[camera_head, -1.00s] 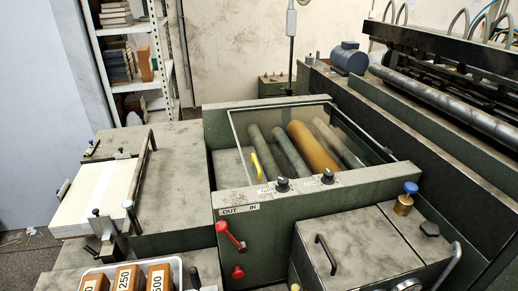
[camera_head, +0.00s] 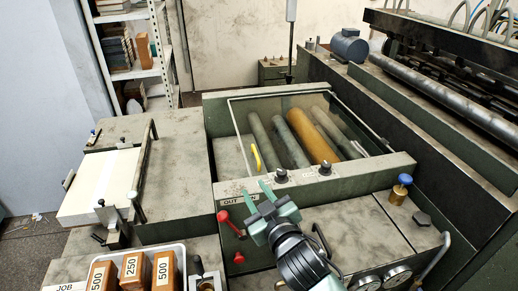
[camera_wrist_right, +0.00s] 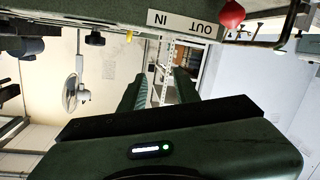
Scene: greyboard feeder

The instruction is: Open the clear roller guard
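The clear roller guard (camera_head: 285,108) is a see-through panel with a thin metal frame, lying down over the rollers in the green-grey machine housing. A yellow handle (camera_head: 257,158) stands at its left part. Beneath it are grey rollers and one orange roller (camera_head: 312,137). My right gripper (camera_head: 257,191) is in front of the housing's front wall, near the OUT/IN label, short of the yellow handle in the picture. Its two fingers are apart with nothing visible between them, also in the right wrist view (camera_wrist_right: 158,85). My left gripper is not in view.
A red lever (camera_head: 223,216) and two black knobs (camera_head: 281,175) are on the front wall. A blue-topped brass fitting (camera_head: 401,187) stands to the right. A white tray (camera_head: 180,257) holds numbered blocks at front left. A paper stack (camera_head: 98,188) lies at left.

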